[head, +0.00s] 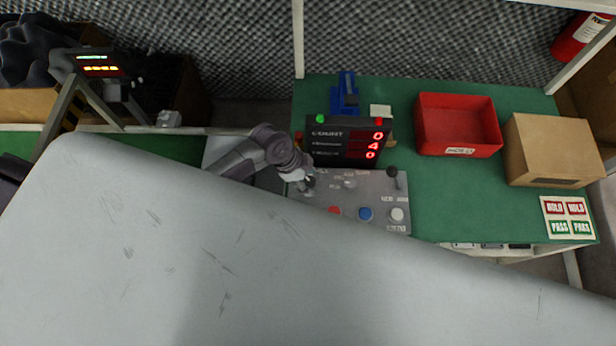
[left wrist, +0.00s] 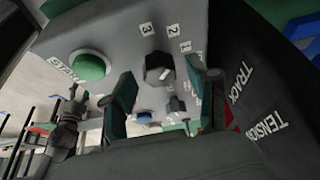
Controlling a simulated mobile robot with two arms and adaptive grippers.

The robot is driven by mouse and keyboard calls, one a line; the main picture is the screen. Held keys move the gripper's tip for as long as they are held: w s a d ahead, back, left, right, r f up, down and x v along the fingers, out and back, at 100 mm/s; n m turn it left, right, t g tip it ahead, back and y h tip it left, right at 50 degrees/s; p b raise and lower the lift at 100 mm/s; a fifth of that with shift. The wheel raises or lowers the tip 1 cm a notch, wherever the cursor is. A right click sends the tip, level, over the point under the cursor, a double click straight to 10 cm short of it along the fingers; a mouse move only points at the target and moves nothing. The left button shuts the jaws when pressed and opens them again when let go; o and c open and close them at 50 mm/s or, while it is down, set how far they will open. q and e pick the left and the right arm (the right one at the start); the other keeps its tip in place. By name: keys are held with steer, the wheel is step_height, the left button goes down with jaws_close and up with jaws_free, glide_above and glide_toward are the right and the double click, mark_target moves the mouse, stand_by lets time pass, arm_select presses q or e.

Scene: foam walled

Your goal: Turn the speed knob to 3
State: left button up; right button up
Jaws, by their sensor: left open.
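The grey control panel (head: 376,185) lies on the green bench, with a display box behind it. In the left wrist view the black speed knob (left wrist: 158,68) stands on the panel face (left wrist: 115,40), with the numbers 3, 2 and 1 around it. A pale mark shows on its face; which number it points at I cannot tell. My left gripper (head: 304,183) is over the panel's left end and hides the knob in the head view. Its two fingers (left wrist: 168,80) are open, one on each side of the knob, with gaps showing. My right gripper is not in view.
A green button (left wrist: 90,65) is close to one finger. Red, blue (head: 366,214) and white buttons and a black lever (head: 392,173) are on the panel. A display (head: 345,142), red bin (head: 457,125) and cardboard box (head: 552,150) stand behind and right. A pale scratched surface fills the foreground.

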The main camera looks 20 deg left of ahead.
arm_select(q)
jaws_close()
steer(key=shift+r, duration=0.1)
steer(key=shift+r+n+p, duration=0.1)
steer(key=shift+n+p, duration=0.4)
steer(key=shift+p, duration=0.15)
steer(key=n+t+p, duration=0.1)
steer(key=n+p, duration=0.1)
steer(key=p, duration=0.1)
steer(key=shift+s+r+n+y, duration=0.1)
steer(key=shift+n+y, duration=0.2)
steer(key=shift+n, duration=0.1)
steer(key=n+t+p, duration=0.1)
steer(key=n+p, duration=0.1)
steer(key=n, duration=0.1)
steer(key=shift+d+y+p, duration=0.15)
steer(key=shift+y+p, duration=0.15)
steer(key=shift+p, duration=0.1)
steer(key=shift+f+n+t+y+p, duration=0.2)
steer(key=shift+n+t+y+p, duration=0.2)
steer(key=shift+n+p, duration=0.5)
steer(key=shift+n, duration=0.3)
